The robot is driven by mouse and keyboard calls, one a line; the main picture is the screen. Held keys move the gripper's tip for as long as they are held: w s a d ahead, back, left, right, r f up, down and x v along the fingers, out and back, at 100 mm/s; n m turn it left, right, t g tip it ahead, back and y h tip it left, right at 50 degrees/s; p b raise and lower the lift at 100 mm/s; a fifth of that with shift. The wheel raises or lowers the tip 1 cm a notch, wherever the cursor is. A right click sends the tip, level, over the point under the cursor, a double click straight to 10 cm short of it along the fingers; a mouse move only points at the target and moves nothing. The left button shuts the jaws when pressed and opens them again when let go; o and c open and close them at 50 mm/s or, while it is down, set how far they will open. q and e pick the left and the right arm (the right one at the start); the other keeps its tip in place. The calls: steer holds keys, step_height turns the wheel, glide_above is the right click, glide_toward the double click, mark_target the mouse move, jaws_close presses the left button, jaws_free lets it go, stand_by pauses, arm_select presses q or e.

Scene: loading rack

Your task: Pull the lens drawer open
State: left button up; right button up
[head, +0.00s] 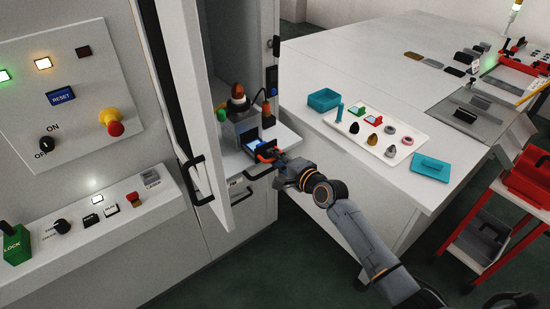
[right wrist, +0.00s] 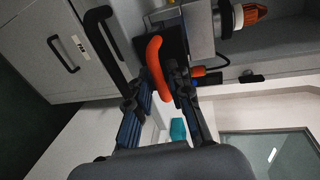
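The grey device (head: 243,129) stands on a white pull-out shelf in the open cabinet. It has a small blue-lit front and an orange handle (head: 266,157) low on its front, which I take to be the lens drawer's. My right gripper (head: 279,164) is at this handle. In the right wrist view, the orange handle (right wrist: 156,66) stands between the fingers of my right gripper (right wrist: 153,84). The fingers are apart, with the handle closer to the right-hand finger; whether that finger touches it I cannot tell. My left gripper is not in view.
The open cabinet door (head: 218,150) stands to the left. A white table (head: 325,75) with a tray (head: 407,150) of small parts is on the right.

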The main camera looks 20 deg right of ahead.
steer(key=shift+s, duration=0.15)
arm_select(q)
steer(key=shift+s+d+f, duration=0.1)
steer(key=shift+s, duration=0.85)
arm_select(e)
steer(key=v, duration=1.1)
steer(key=shift+s+d, duration=0.2)
steer(key=shift+s, duration=0.15)
